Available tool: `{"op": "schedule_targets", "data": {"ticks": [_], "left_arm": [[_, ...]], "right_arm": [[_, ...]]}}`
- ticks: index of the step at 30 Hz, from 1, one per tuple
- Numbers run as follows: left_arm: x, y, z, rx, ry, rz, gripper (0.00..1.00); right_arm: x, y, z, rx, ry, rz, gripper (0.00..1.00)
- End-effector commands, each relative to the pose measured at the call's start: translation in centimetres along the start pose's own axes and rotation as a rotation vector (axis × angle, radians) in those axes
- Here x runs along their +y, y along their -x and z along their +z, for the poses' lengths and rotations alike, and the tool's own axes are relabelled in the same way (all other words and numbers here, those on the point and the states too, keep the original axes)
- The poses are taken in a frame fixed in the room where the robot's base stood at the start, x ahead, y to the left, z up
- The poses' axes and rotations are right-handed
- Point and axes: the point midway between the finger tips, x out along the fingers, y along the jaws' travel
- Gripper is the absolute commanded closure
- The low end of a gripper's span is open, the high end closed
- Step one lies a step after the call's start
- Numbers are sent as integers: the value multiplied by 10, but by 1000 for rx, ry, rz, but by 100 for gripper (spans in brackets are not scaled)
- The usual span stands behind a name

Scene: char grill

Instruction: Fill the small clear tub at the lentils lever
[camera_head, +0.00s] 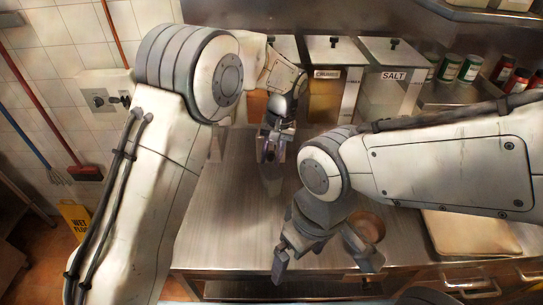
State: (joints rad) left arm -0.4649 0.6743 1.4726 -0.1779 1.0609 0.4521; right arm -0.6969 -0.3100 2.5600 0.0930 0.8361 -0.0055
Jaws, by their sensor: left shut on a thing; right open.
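My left gripper (273,150) is at the middle of the steel counter, in front of the row of dispensers. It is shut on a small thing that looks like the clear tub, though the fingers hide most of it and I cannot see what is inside. The lentils lever cannot be made out; my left arm covers part of the dispenser row and no lentils label is readable. My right gripper (325,262) is open and empty above the counter's front edge, lower and to the right of the left one.
A brown bowl (371,226) sits beside my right gripper. A pale board (470,235) lies at right. Jars (470,68) stand at back right. The steel counter (225,225) is clear at left.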

Motion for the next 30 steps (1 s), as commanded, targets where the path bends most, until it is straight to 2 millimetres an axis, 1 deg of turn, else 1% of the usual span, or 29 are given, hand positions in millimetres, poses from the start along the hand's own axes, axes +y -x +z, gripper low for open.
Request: {"op": "schedule_targets", "data": {"ticks": [25, 28, 30], "left_arm": [[0, 1, 0, 3, 0, 0, 100], [0, -1, 0, 12, 1, -1, 100], [1, -5, 0, 32, 3, -4, 100]], "right_arm": [[0, 0, 0, 0, 0, 0, 0], [0, -5, 0, 0, 0, 0, 0], [1, -14, 1, 0, -1, 0, 0]]}}
